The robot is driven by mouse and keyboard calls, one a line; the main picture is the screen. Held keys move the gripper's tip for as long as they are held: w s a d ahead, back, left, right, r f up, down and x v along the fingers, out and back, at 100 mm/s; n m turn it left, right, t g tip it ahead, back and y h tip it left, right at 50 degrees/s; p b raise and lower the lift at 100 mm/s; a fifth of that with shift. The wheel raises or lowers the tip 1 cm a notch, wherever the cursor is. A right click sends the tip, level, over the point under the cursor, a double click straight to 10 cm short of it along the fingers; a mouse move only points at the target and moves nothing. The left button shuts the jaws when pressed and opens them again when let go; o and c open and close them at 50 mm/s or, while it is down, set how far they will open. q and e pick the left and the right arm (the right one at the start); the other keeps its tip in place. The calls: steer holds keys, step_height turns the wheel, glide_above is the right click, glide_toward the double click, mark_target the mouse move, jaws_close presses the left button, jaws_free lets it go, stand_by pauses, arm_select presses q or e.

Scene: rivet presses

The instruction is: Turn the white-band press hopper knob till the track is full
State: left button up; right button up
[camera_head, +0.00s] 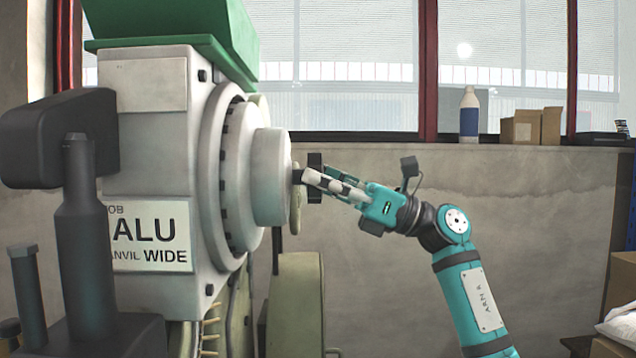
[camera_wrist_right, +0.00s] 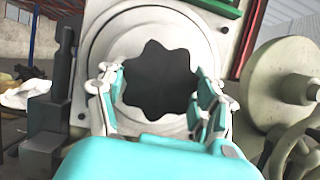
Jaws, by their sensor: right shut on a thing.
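The large grey press (camera_head: 150,190) fills the left of the head view, with a green hopper (camera_head: 180,30) on top and a label reading "ALU" and "WIDE". A pale round housing (camera_head: 268,180) sticks out of its right side. My right gripper (camera_head: 315,182) is at the end of this housing, shut on a dark knob. In the right wrist view the dark scalloped knob (camera_wrist_right: 160,82) sits between my two fingers, in front of a pale round plate (camera_wrist_right: 105,45). The track and its fill cannot be made out. My left gripper is not in view.
Dark posts and blocks (camera_head: 85,230) stand at the press's left front. A pale green rounded guard (camera_head: 295,300) is below my right gripper. A bottle (camera_head: 469,115) and cardboard boxes (camera_head: 530,127) stand on the window ledge. The wrist view shows a pale wheel (camera_wrist_right: 280,85) at right.

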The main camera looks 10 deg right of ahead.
stand_by(0.3)
steer(key=o, duration=1.2)
steer(key=v, duration=1.2)
